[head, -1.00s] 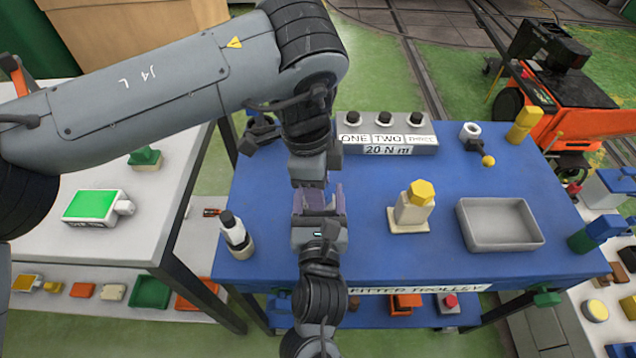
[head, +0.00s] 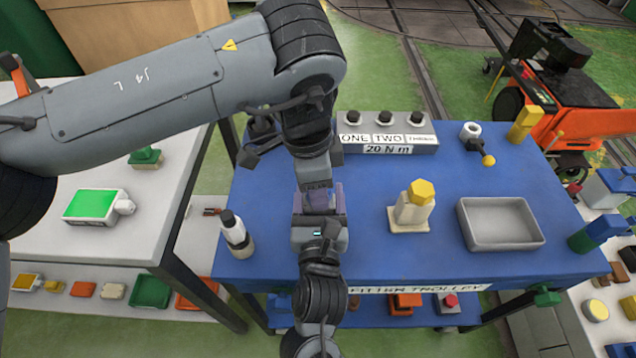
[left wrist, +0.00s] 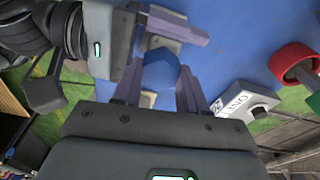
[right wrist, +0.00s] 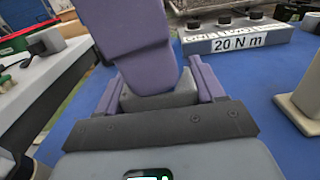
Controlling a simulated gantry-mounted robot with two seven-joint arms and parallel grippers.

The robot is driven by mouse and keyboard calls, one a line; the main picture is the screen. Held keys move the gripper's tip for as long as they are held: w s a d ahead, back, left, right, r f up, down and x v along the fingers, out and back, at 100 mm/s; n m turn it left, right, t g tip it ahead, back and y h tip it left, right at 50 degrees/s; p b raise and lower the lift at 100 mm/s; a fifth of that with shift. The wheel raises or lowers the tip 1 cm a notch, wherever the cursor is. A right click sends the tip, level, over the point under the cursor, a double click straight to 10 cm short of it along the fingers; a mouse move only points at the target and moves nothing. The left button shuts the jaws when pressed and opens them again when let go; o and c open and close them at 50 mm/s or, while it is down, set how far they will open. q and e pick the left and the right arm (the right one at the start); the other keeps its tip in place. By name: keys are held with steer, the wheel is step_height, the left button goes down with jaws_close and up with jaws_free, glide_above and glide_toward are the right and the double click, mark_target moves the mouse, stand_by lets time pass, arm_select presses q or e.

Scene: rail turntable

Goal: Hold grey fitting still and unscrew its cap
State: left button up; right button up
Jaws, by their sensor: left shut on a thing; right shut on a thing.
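The grey fitting (right wrist: 158,97) sits between the fingers of my right gripper (right wrist: 155,92), which is shut on it. It is mostly hidden in the head view. A blue six-sided cap (left wrist: 166,72) shows in the left wrist view, between the fingers of my left gripper (left wrist: 162,80). That gripper is shut on the cap from above. In the head view my left gripper (head: 317,188) comes down from the top and my right gripper (head: 319,212) reaches in from the front. Their fingers cross close together over the blue table.
The blue table (head: 360,260) holds a yellow-capped beige fitting (head: 412,210), an empty grey tray (head: 500,243), a white and black fitting (head: 236,235) and a box with several black knobs (head: 388,140). Free table lies between my grippers and the beige fitting.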

arm_select(q)
steer(key=shift+r, duration=1.55)
stand_by(0.4)
steer(key=shift+r, duration=2.45)
arm_select(e)
steer(key=o, duration=1.6)
steer(key=shift+s, duration=0.15)
